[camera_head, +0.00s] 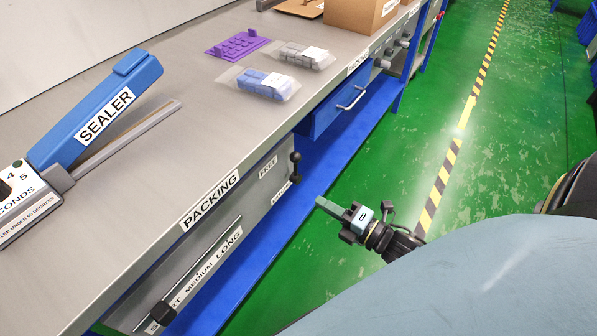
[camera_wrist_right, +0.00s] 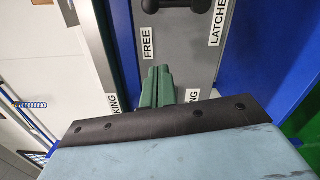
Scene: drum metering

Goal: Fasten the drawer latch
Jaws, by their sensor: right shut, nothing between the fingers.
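The latch is a black lever with rounded ends (camera_head: 295,167) on the grey front panel under the packing bench's edge. In the head view the FREE label (camera_head: 268,171) is to its left, and another label, partly unreadable, is below it. In the right wrist view the black lever (camera_wrist_right: 178,5) is cut by the top edge, between the FREE (camera_wrist_right: 147,43) and LATCHED (camera_wrist_right: 216,27) labels. My right gripper (camera_head: 322,202) is shut and empty, with green fingers, apart from the lever and to its right in the head view. My left gripper is out of view.
A blue drawer (camera_head: 325,118) with a metal handle (camera_head: 352,98) is beyond the latch. A slider with a black knob (camera_head: 162,313) is on the near panel. The bench top holds a blue sealer (camera_head: 95,110), bagged parts (camera_head: 265,84) and a cardboard box (camera_head: 355,14). Green floor lies right.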

